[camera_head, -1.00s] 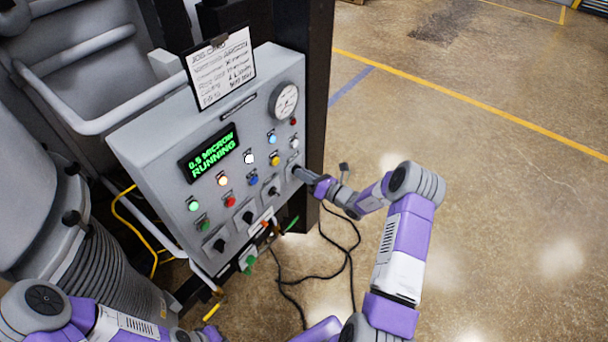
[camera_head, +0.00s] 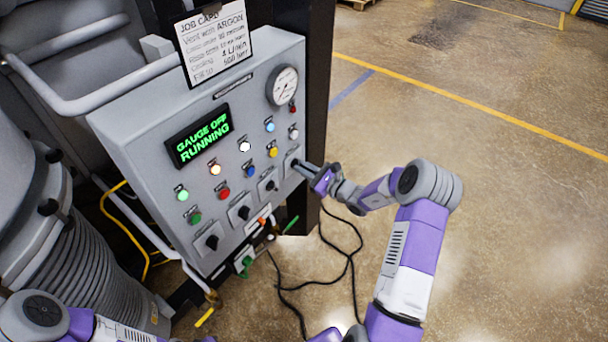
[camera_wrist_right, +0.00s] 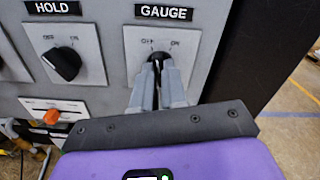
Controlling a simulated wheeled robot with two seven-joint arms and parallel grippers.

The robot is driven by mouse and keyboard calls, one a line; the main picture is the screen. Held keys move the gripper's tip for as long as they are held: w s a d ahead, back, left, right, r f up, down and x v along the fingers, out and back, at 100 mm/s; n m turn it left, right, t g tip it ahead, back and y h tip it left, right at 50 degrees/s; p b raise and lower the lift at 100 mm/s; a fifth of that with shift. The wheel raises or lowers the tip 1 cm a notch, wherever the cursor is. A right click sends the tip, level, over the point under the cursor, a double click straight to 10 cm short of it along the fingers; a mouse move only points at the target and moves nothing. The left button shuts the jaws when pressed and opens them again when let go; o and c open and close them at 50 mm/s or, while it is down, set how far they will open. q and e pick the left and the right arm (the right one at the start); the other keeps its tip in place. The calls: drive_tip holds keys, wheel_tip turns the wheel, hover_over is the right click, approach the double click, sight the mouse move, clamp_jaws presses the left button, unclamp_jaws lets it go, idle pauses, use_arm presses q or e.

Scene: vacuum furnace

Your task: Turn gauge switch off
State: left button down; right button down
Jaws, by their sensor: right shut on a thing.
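The gauge switch (camera_wrist_right: 157,59) is a black knob on a light plate marked OFF and ON, under a GAUGE label in the right wrist view. My right gripper (camera_wrist_right: 157,88) is shut on this knob, and its fingers hide much of it. In the head view my right gripper (camera_head: 304,168) reaches the lower right of the grey control panel (camera_head: 137,148). The panel's display (camera_head: 202,137) reads "GAUGE OFF RUNNING" in green. My left arm shows at the lower left of the head view, but its gripper is not in view.
The HOLD knob (camera_wrist_right: 66,63) sits left of the gauge switch. Coloured lights and buttons fill the panel, with a dial (camera_head: 283,85) and a job card (camera_head: 214,40) above. Black cables (camera_head: 350,255) lie on the floor. Open floor lies to the right.

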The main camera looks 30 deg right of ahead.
drive_tip(key=shift+n+b, duration=1.55)
drive_tip(key=shift+n, duration=0.05)
drive_tip(key=c, duration=1.2)
unclamp_jaws()
drive_tip(key=v, duration=0.7)
drive_tip(key=shift+s+d, duration=0.15)
drive_tip(key=shift+s, duration=0.1)
